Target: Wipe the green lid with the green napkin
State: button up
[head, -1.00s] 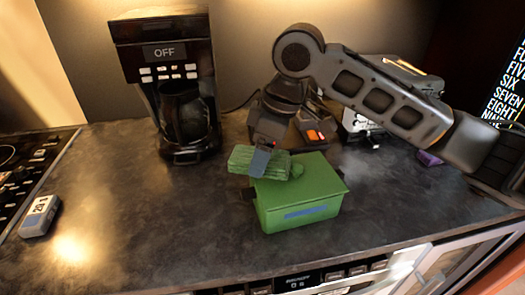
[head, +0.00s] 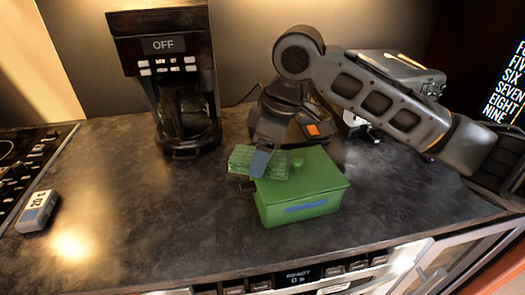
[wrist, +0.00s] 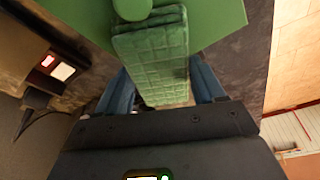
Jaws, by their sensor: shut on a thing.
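The green napkin (head: 243,160) is a folded, quilted pad. My gripper (head: 263,162) is shut on it, and the grip also shows in the wrist view (wrist: 160,90). The napkin is at the left edge of the green lid (head: 322,170), beside the lid's round knob. The lid sits on a green box (head: 300,206) with a blue label. I cannot tell whether the napkin presses on the lid.
A black coffee maker (head: 178,90) stands at the back left. A small grey device (head: 37,211) lies at the left by the stove (head: 18,160). A grey appliance (head: 400,72) is behind my arm. The dark counter (head: 150,225) is clear front left.

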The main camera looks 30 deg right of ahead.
aim_at(280, 153)
jog(key=shift+d, duration=0.1)
jog(key=shift+s+d, duration=0.25)
jog(key=shift+d, duration=0.7)
jog(key=shift+s+d, duration=0.2)
jog(key=shift+d, duration=0.7)
jog(key=shift+w+a+p, duration=0.25)
jog(key=shift+a+p, duration=0.15)
jog(key=shift+a, duration=0.6)
jog(key=shift+w+a+p, duration=0.2)
jog(key=shift+a+p, duration=0.15)
jog(key=shift+a, duration=0.6)
notch_tip(280, 153, up, 4)
jog(key=p, duration=0.4)
jog(key=shift+r, duration=1)
